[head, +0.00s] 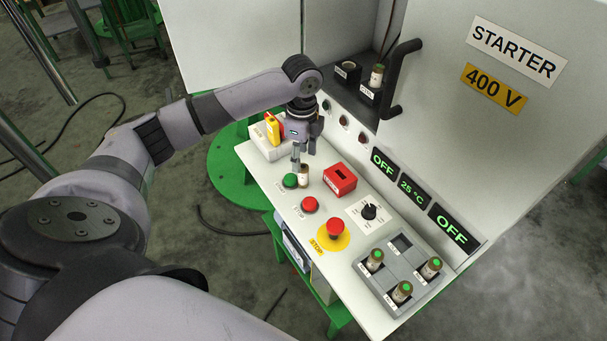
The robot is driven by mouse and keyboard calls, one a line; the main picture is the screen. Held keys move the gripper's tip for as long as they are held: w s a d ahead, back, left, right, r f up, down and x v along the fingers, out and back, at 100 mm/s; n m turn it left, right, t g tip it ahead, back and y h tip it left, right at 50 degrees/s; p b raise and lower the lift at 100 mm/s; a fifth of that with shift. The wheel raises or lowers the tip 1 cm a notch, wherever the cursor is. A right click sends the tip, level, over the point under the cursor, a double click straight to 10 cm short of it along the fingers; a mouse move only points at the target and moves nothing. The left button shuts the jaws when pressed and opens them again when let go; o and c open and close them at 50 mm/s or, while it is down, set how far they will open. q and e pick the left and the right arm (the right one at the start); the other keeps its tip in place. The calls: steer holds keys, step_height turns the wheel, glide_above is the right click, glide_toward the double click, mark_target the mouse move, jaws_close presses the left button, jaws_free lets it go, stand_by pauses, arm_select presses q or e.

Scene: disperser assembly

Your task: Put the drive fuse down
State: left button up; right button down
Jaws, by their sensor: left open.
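A small brownish fuse with a pale label (303,175) stands on the white control panel (262,172), just right of the green button. I take it for the drive fuse; its label is too small to read. My left gripper (305,152) points down just above and behind this fuse. Its fingers are apart, and it appears clear of the fuse, though the small gap is hard to judge. My right gripper is not in view.
Close around are a green button (290,181), red button (310,204), red box (340,179) and yellow-red switch (272,128). A grey tray (366,283) holds several fuses, with one empty compartment. Behind, a fuse (377,76) stands beside an empty socket (346,71) near a black handle (402,75).

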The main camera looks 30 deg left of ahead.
mark_target(303, 167)
arm_select(q)
step_height(303, 167, down, 2)
steer(key=shift+f, duration=0.15)
steer(key=f, duration=0.4)
steer(key=shift+w+f, duration=0.2)
steer(key=shift+w, duration=0.2)
steer(key=shift+f, duration=0.3)
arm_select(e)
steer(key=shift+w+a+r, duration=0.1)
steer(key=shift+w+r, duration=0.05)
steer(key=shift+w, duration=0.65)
arm_select(q)
steer(key=shift+c, duration=0.2)
jaws_close()
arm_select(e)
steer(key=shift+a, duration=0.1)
